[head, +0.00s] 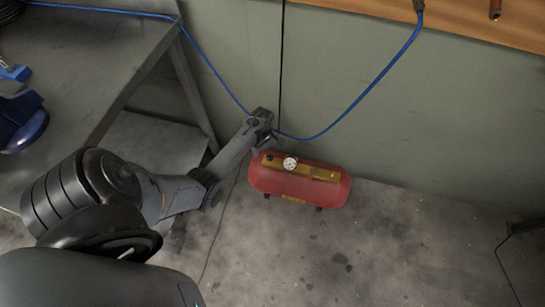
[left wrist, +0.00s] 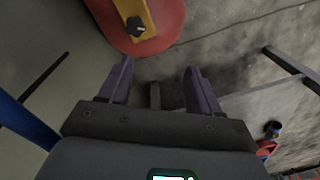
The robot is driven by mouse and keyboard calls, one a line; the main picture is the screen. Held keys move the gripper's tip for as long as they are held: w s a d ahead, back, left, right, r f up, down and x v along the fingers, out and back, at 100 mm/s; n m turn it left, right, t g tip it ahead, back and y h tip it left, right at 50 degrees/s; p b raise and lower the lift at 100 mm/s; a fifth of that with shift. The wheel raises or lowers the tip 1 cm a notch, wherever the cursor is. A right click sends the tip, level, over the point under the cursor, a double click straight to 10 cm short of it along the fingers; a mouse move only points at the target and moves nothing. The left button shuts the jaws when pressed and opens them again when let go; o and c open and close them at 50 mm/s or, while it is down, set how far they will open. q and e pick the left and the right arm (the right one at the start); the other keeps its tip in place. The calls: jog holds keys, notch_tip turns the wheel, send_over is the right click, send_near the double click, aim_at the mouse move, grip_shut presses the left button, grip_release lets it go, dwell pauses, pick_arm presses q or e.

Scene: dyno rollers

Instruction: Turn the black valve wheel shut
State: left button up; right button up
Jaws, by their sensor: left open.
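The black valve wheel (left wrist: 136,26) is a small dark knob on a gold plate (left wrist: 150,15) on the red tank (left wrist: 168,38), at the top of the left wrist view. In the head view, the red tank (head: 325,190) lies on the floor by the wall, with its gold plate (head: 317,174) and a white dial gauge (head: 290,163) on top. I cannot make out the wheel there. My left gripper (head: 272,142) is at the tank's left end; in the left wrist view its fingers (left wrist: 158,76) are open and empty, apart from the wheel. My right gripper is out of view.
A blue hose (head: 345,118) hangs along the wall (head: 450,150) behind the left gripper. A grey metal table (head: 80,55) with blue tools stands at the left. A wooden board (head: 480,22) is on the wall. The floor (head: 400,250) right of the tank is mostly clear.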

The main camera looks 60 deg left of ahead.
aim_at(270, 157)
pick_arm(q)
jog(key=shift+t, duration=0.4)
jog(key=w+f+b, duration=0.1)
jog(key=f+b, duration=0.2)
jog(key=w+f+b, duration=0.1)
jog(key=f+b, duration=0.2)
jog(key=f, duration=0.1)
jog(key=w+f+b, duration=0.1)
jog(key=f+b, duration=0.2)
jog(key=f, duration=0.1)
jog(key=shift+w+d, duration=0.1)
jog(key=shift+w, duration=0.25)
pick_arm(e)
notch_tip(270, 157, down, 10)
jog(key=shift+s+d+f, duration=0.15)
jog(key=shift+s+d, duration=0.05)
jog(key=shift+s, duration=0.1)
pick_arm(q)
jog(key=c, duration=1)
jog(key=shift+c, duration=0.2)
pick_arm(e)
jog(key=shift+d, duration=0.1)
